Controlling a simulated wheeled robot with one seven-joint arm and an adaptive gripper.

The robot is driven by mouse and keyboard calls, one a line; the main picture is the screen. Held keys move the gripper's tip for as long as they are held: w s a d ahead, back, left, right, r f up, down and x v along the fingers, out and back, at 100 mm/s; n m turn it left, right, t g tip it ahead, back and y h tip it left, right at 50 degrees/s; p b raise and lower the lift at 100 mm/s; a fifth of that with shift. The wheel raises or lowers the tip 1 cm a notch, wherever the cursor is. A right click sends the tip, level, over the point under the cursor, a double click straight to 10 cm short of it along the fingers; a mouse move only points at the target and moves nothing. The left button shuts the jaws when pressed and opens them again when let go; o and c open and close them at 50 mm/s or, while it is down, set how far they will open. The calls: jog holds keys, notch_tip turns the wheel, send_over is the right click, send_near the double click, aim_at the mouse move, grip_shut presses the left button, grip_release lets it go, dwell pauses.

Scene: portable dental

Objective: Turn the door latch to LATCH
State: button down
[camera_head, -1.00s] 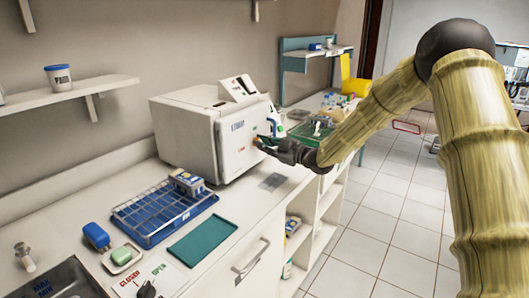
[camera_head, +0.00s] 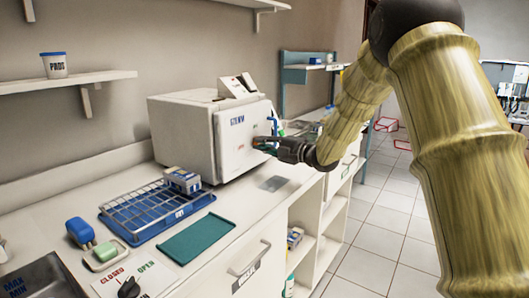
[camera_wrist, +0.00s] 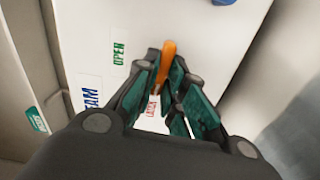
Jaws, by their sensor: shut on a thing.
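The white boxy steriliser (camera_head: 185,135) stands on the counter with its front door (camera_head: 238,150) facing right. The door has blue lettering. My gripper (camera_head: 264,144) is at the right part of that door. In the wrist view, my gripper (camera_wrist: 167,84) is shut on an orange latch lever (camera_wrist: 168,58) on the white door (camera_wrist: 205,35). A green OPEN label (camera_wrist: 119,52) is left of the lever. A red label (camera_wrist: 152,106) shows between the fingers, near the lever's lower end, partly hidden. The lever's pivot is hidden.
A blue handle (camera_head: 274,125) is on the door beside my gripper. A blue wire rack (camera_head: 145,212) and a teal mat (camera_head: 197,238) lie on the counter in front. Open shelves (camera_head: 310,245) are below my arm.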

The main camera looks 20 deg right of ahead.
jog(key=shift+w+r+n+b, duration=0.15)
jog(key=shift+r+n+b, duration=0.2)
jog(key=shift+n+b, duration=0.2)
jog(key=c, duration=1.5)
grip_release()
jog(key=shift+f, duration=0.3)
jog(key=shift+f, duration=0.1)
jog(key=v, duration=1.2)
